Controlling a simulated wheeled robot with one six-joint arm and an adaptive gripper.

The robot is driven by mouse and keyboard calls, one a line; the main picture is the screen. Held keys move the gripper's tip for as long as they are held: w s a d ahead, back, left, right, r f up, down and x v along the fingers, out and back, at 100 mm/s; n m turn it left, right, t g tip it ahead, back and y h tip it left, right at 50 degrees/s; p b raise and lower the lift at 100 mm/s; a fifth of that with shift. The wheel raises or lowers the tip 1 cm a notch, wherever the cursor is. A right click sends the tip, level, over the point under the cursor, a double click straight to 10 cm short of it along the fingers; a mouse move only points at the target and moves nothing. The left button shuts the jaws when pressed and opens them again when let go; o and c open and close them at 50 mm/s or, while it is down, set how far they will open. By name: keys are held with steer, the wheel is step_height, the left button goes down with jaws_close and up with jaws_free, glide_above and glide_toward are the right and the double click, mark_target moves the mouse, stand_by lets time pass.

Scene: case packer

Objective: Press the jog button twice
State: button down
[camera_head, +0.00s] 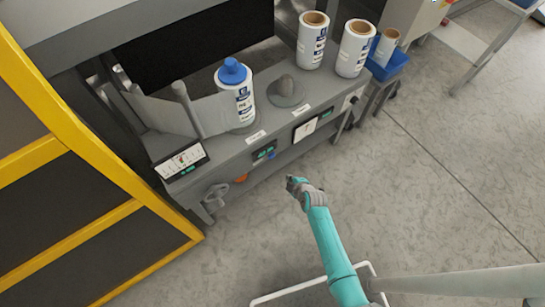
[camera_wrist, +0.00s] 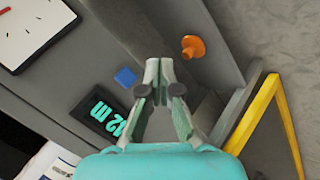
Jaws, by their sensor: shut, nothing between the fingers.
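A small blue square button (camera_wrist: 125,77) sits on the grey machine front in the wrist view, beside a dark display (camera_wrist: 100,110) with cyan characters. An orange mushroom-shaped knob (camera_wrist: 193,47) sticks out farther right. No label shows which one is the jog button. My gripper (camera_wrist: 159,68) is shut and empty, its tips between the blue button and the orange knob in that picture. In the head view my gripper (camera_head: 291,184) is in front of the machine, below and right of the display (camera_head: 264,152); I see no contact with the panel.
On the machine shelf (camera_head: 225,150) stand a blue-capped roll (camera_head: 236,95), a grey knob (camera_head: 286,92) and two white rolls (camera_head: 313,42). A handwheel (camera_head: 215,197) sticks out low at the front. A yellow guard frame (camera_head: 90,150) bounds the left.

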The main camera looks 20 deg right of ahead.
steer(key=w+a, duration=0.2)
steer(key=w, duration=0.6)
steer(key=shift+w+a, duration=0.15)
steer(key=shift+a, duration=0.2)
stand_by(1.3)
steer(key=shift+w+a, duration=0.1)
steer(key=shift+w, duration=0.3)
steer(key=shift+w+a, duration=0.2)
steer(key=shift+w, duration=0.25)
stand_by(0.7)
steer(key=shift+s+d, duration=0.1)
steer(key=shift+s, duration=0.05)
steer(key=shift+s+d, duration=0.2)
steer(key=shift+s, duration=0.5)
steer(key=shift+s+d, duration=0.25)
steer(key=shift+s, duration=0.55)
steer(key=shift+s+d, duration=0.3)
steer(key=shift+s, duration=0.5)
steer(key=shift+s+d, duration=0.25)
steer(key=shift+s, duration=0.55)
stand_by(0.4)
